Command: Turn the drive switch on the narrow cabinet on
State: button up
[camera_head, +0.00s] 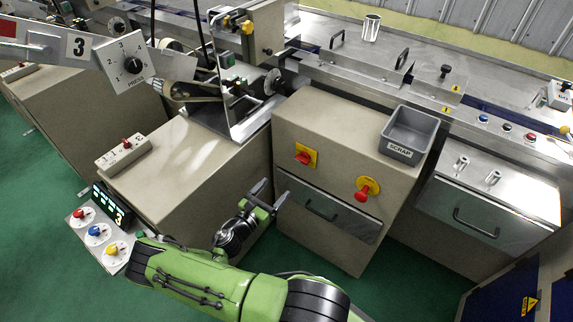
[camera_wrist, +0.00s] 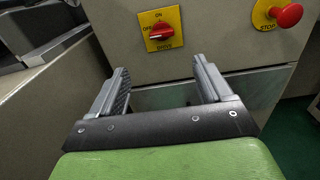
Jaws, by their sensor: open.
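The drive switch (camera_head: 304,155) is a red knob on a yellow plate on the front of the narrow beige cabinet (camera_head: 335,130). In the wrist view the switch (camera_wrist: 161,32) is at the top centre, with ON above it, OFF at its left and DRIVE below. Its red handle lies roughly level, toward OFF. My gripper (camera_head: 272,192) is open and empty, in front of the cabinet, below and left of the switch. In the wrist view its two fingers (camera_wrist: 160,70) point toward the cabinet front, apart from the switch, which shows just beyond and above the gap.
A red stop button (camera_head: 363,192) on a yellow plate sits right of the switch. A drawer with a handle (camera_head: 320,211) is below. A grey bin (camera_head: 410,134) stands on top. A wider cabinet (camera_head: 190,170) stands at left; green floor is in front.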

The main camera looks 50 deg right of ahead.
aim_at(301, 162)
jog(key=d, duration=0.5)
jog(key=d+b, duration=0.1)
jog(key=d, duration=0.4)
jog(key=w+d+b, duration=0.1)
jog(key=d, duration=0.4)
jog(key=c, duration=1)
